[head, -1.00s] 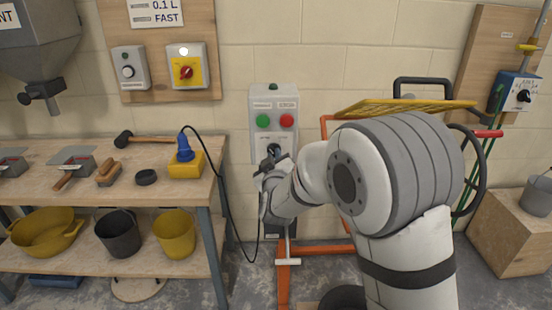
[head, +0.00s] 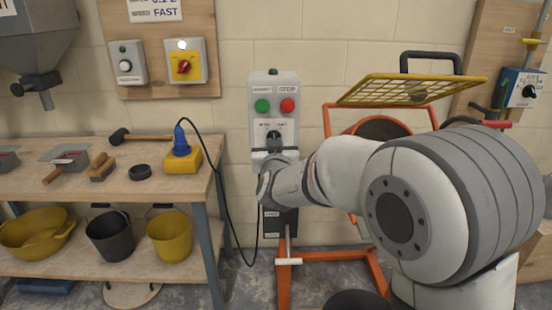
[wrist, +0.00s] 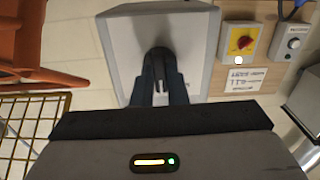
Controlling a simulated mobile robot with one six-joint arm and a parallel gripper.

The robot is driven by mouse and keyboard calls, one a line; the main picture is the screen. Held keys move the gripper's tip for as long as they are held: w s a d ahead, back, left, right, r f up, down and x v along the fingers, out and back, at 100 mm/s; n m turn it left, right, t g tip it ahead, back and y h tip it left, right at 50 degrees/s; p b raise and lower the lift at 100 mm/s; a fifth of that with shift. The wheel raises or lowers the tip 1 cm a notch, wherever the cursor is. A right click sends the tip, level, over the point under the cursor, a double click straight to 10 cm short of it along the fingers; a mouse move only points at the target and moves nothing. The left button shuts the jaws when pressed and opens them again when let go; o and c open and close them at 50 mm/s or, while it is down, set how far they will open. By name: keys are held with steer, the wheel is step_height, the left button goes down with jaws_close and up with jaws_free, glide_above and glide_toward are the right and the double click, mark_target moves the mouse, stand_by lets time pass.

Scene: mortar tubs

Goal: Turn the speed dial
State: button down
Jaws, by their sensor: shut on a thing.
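The speed dial (head: 274,134) is a dark knob low on the front of a grey control box (head: 288,79), under a green button (head: 262,106) and a red button (head: 287,105). My gripper (head: 273,146) is at the dial from below and shut on it. In the wrist view my two dark fingers (wrist: 160,72) close around the dark knob (wrist: 159,52) against the grey box face. The fingers hide much of the dial, so I cannot tell where it points.
A wall sign (head: 154,10) reads SPEED FAST. A yellow-and-red switch (head: 184,63) is on the board at left. A bench (head: 120,200) with tools and tubs stands left. An orange frame with a yellow grate (head: 412,89) is close on the right.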

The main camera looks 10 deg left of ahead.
steer(key=shift+m+b, duration=3.4)
steer(key=shift+m, duration=0.2)
steer(key=shift+r, duration=0.1)
steer(key=c, duration=1.4)
jaws_free()
steer(key=shift+c, duration=0.2)
steer(key=v, duration=0.7)
steer(key=shift+s+p, duration=0.35)
steer(key=shift+d, duration=0.15)
